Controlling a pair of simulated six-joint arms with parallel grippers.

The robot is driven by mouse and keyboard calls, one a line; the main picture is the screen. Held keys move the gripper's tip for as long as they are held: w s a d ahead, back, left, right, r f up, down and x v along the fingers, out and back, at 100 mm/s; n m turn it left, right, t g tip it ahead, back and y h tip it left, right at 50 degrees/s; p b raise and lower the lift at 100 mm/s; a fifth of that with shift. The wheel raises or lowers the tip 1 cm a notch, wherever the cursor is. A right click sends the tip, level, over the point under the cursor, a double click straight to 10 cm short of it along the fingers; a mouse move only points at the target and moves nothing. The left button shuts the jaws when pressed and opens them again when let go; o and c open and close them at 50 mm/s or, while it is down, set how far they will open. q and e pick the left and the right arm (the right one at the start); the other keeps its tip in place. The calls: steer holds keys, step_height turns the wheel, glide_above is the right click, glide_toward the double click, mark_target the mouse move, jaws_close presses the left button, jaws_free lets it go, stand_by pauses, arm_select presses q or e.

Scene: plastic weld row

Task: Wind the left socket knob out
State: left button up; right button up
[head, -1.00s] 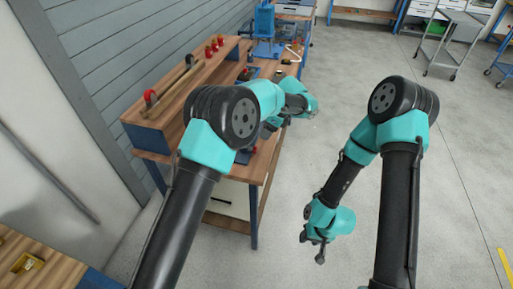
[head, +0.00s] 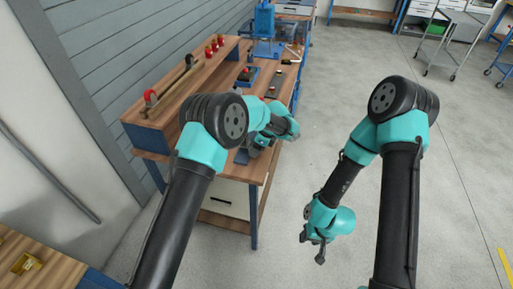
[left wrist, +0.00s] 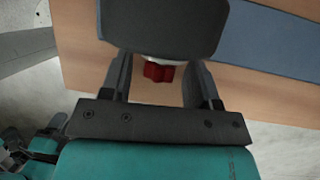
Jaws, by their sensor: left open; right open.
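In the left wrist view a red lobed knob (left wrist: 158,72) with a pale collar shows between the two fingers of my left gripper (left wrist: 156,86). The fingers are apart, one on each side, with visible gaps to the knob. A dark grey rounded block (left wrist: 165,28) covers the knob's far side, so I cannot tell how the knob is seated. In the head view my left gripper (head: 254,148) is low over the near part of the bench, largely hidden by my arm. My right gripper (head: 318,248) is open and empty, clear of the bench over the floor.
The wooden bench (head: 222,172) has a raised shelf (head: 178,92) along the wall with a rod and several red-topped items. Blue-based fixtures (head: 247,76) and a blue press (head: 265,35) stand further back. Open floor lies right of the bench.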

arm_select(q)
steer(key=c, duration=0.9)
steer(key=shift+t, duration=0.3)
steer(key=shift+s+a+n+t+h, duration=0.1)
steer(key=shift+n+t+h, duration=0.25)
steer(key=shift+t, duration=0.65)
steer(key=shift+s+a+n+t+h, duration=0.15)
steer(key=shift+t+h, duration=0.4)
steer(key=shift+t, duration=0.45)
steer(key=shift+d, duration=0.1)
steer(key=o, duration=0.9)
steer(key=v, duration=1.7)
steer(key=shift+s, duration=0.4)
